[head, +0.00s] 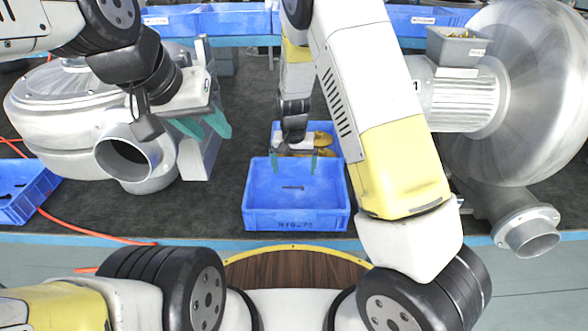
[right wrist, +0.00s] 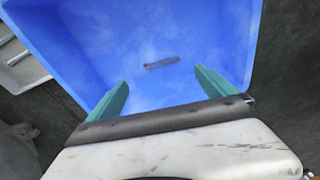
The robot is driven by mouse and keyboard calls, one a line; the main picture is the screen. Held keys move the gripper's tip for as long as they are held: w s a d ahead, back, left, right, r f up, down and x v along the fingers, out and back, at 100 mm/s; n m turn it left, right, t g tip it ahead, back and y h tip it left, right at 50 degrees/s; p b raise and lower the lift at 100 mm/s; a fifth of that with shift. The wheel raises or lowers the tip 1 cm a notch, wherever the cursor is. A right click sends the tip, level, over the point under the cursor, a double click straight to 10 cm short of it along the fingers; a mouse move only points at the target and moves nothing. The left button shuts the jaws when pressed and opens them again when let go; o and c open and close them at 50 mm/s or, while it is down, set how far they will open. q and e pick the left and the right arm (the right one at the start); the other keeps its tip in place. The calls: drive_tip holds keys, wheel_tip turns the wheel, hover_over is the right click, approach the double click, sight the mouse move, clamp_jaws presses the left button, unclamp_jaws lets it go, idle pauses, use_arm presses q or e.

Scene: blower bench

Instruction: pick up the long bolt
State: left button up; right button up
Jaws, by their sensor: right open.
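A small dark long bolt (head: 292,187) lies on the floor of the blue bin (head: 297,223) in the head view. In the right wrist view the bolt (right wrist: 161,63) lies nearly level, beyond my fingertips. My right gripper (head: 293,168) hangs over the back part of the bin, open and empty. In the right wrist view its two green fingers (right wrist: 160,88) stand apart, with the bolt ahead of the gap between them.
A second blue bin (head: 328,129) with yellowish parts stands behind the first. Silver blowers stand at left (head: 80,120) and right (head: 520,90). A grey box (head: 457,47) sits on the right blower. Another blue bin (head: 22,195) is at far left. An orange hose (head: 90,232) runs along the bench front.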

sight(293, 186)
drive_tip(key=f, duration=0.5)
drive_tip(key=w+f, duration=0.1)
drive_tip(key=f, duration=0.2)
drive_tip(key=shift+w+a, duration=0.1)
drive_tip(key=shift+a, duration=0.15)
drive_tip(key=shift+c, duration=0.3)
drive_tip(key=shift+r, duration=0.1)
drive_tip(key=c, duration=1.4)
